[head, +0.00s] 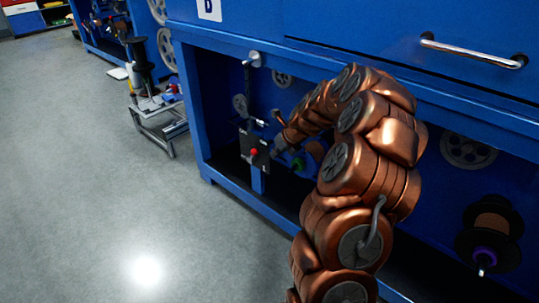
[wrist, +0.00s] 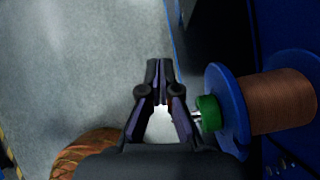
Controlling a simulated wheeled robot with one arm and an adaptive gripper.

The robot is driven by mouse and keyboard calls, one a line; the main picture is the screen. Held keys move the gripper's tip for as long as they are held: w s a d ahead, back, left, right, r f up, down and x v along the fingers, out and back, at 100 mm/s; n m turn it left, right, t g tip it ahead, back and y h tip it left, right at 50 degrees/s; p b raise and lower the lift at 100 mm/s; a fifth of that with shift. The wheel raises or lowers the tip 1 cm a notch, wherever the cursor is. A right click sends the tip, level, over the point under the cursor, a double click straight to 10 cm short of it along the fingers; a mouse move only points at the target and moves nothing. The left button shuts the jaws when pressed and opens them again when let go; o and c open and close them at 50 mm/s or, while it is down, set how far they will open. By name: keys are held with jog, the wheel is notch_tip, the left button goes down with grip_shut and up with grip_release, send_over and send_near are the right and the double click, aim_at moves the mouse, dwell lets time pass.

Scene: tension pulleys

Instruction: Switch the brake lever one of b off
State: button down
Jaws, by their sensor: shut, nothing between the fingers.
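A blue machine (head: 184,75) carries a white label (head: 209,9) with a letter that looks like B or D, cut by the top edge. In its open bay, a black box (head: 256,158) with a red knob (head: 253,152) stands on a blue post. A thin upright rod with a silver end (head: 254,59) rises above the box. I cannot tell which part is the brake lever or its position. My gripper (wrist: 159,68) is shut and empty, with its fingertips together in the wrist view. In the head view it reaches into the bay just right of the box.
A blue spool of copper wire (wrist: 282,100) with a green hub (wrist: 208,113) is close right of my gripper. Another copper spool (head: 489,226) hangs in the bay's right part. A drawer handle (head: 472,51) juts out above.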

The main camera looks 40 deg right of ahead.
jog(key=w+f+b, duration=0.6)
jog(key=w, duration=0.2)
jog(key=shift+w+a+f, duration=0.25)
jog(key=shift+a, duration=0.15)
dwell(0.3)
jog(key=shift+r+p, duration=0.2)
jog(key=shift+p, duration=0.4)
